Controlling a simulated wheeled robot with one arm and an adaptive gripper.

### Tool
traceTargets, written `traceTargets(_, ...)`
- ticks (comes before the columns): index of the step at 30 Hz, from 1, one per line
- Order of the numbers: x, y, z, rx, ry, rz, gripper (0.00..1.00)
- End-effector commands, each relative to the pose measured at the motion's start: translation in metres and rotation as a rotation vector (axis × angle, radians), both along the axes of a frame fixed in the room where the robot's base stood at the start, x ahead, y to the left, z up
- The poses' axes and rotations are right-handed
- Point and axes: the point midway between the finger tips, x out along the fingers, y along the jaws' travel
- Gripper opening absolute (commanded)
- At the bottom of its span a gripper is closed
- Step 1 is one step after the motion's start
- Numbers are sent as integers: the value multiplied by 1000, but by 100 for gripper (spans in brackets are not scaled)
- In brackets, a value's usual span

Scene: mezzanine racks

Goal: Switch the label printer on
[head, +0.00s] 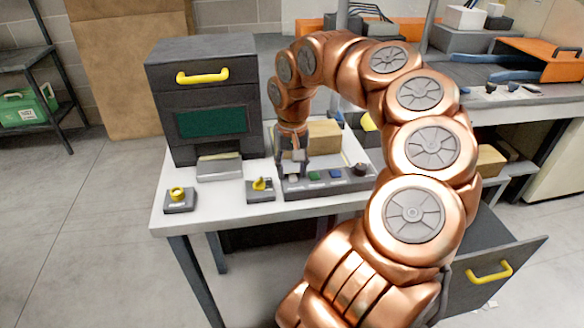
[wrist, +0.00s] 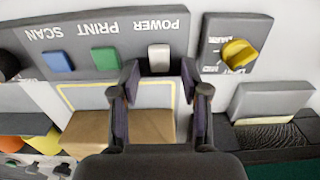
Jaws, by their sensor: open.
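The control strip (head: 325,182) lies on the white table, below my gripper (head: 293,168). In the wrist view the strip (wrist: 130,25) appears upside down, with a whitish button (wrist: 159,57) at the word POWER, a green button (wrist: 105,60) at PRINT and a blue button (wrist: 58,61) at SCAN. My gripper (wrist: 160,78) is open and empty, its fingertips either side of the POWER button's near end. Contact with the button cannot be told. A dark machine (head: 205,100) with a green screen and yellow handle stands at the left; whether it is the label printer is unclear.
A yellow switch (head: 259,184) on its own base sits just left of the strip, and a yellow knob (head: 178,193) sits farther left. A cardboard box (wrist: 122,129) lies beside the strip. An open drawer (head: 495,262) with a yellow handle juts out at right.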

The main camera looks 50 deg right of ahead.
Motion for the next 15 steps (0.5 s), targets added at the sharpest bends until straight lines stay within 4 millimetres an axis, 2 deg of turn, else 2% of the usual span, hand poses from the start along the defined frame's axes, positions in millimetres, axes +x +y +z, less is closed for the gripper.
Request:
traceTargets(2,0,0,0,0,0,0,46)
traceTargets(15,0,0,0,1,1,1,0)
